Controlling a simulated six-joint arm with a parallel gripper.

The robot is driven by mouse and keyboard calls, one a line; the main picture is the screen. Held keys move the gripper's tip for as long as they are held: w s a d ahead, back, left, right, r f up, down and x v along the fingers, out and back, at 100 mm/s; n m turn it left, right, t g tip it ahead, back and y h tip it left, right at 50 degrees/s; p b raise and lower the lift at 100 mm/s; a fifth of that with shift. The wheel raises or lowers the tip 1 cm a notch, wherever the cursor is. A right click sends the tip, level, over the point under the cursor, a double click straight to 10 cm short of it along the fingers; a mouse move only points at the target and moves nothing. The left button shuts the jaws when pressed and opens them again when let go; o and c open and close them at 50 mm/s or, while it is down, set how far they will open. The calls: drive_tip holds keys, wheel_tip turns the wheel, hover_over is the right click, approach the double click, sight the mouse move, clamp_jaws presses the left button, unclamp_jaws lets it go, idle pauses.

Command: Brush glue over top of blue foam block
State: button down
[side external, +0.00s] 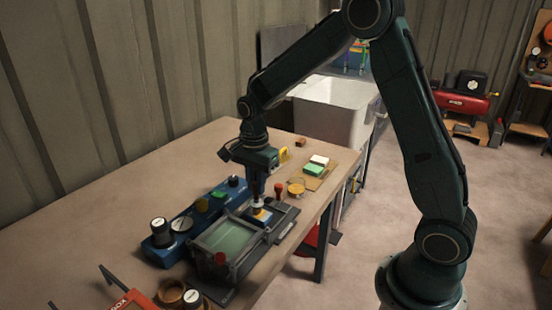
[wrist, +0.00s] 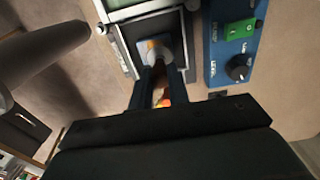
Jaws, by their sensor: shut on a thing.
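My gripper (side external: 257,197) points down over the dark fixture and is shut on a brush, whose pale head (side external: 258,205) shows below the fingers. In the wrist view, the fingers (wrist: 162,72) close around the brush, with its whitish head (wrist: 157,56) beyond the tips and an orange part between the fingers. The blue foam block (side external: 267,217) lies in the fixture right under the brush; it also shows in the wrist view (wrist: 171,43). A yellow-orange patch lies on its top beside the brush head. The head appears to touch the block. The fingers and brush hide part of the top.
A frame with a green panel (side external: 230,238) adjoins the block. A blue control box (side external: 160,251) with knobs runs along its left.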

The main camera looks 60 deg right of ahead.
drive_tip(key=shift+s, duration=0.2)
drive_tip(key=shift+s, duration=0.6)
drive_tip(key=shift+s, duration=0.2)
drive_tip(key=shift+s, duration=0.5)
drive_tip(key=shift+w, duration=0.15)
drive_tip(key=shift+w, duration=0.55)
drive_tip(key=shift+w, duration=0.15)
idle(0.3)
drive_tip(key=shift+w, duration=0.65)
